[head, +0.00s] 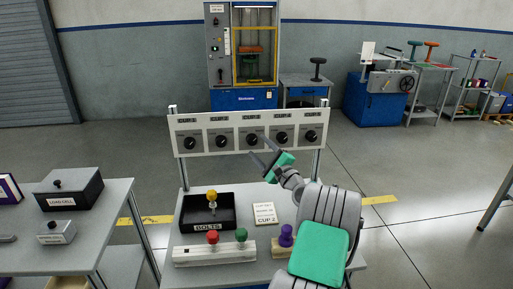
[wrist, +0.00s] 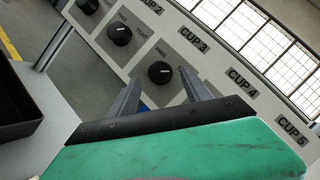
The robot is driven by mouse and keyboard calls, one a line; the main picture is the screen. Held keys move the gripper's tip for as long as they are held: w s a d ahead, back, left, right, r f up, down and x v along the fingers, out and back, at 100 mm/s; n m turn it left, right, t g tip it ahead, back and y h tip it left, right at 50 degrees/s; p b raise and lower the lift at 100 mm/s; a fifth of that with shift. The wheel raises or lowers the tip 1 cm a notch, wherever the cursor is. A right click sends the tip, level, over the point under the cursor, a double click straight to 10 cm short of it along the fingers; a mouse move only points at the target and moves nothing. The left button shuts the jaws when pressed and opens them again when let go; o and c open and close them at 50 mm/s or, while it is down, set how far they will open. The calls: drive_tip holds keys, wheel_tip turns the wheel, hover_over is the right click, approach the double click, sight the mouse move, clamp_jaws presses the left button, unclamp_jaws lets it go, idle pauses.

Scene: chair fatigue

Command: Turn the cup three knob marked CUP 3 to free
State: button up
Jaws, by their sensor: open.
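The CUP 3 knob (head: 253,139) is the black round middle knob on the upright white panel. In the wrist view the CUP 3 knob (wrist: 160,73) shows between my finger ends, with a short white mark on its face. A FREE label is printed to its upper left; the TIGHT label on its other side is hidden by a finger. My gripper (head: 262,149) is open and empty in front of the panel, just below and right of the knob. In the wrist view my gripper (wrist: 159,78) has a finger on each side of the knob; I cannot tell if they touch it.
Similar knobs for CUP 2 (head: 221,141) and CUP 4 (head: 282,138) flank it closely.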

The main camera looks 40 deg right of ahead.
sight(252, 140)
drive_tip(key=shift+x, duration=1.25)
drive_tip(key=shift+f, duration=0.1)
clamp_jaws()
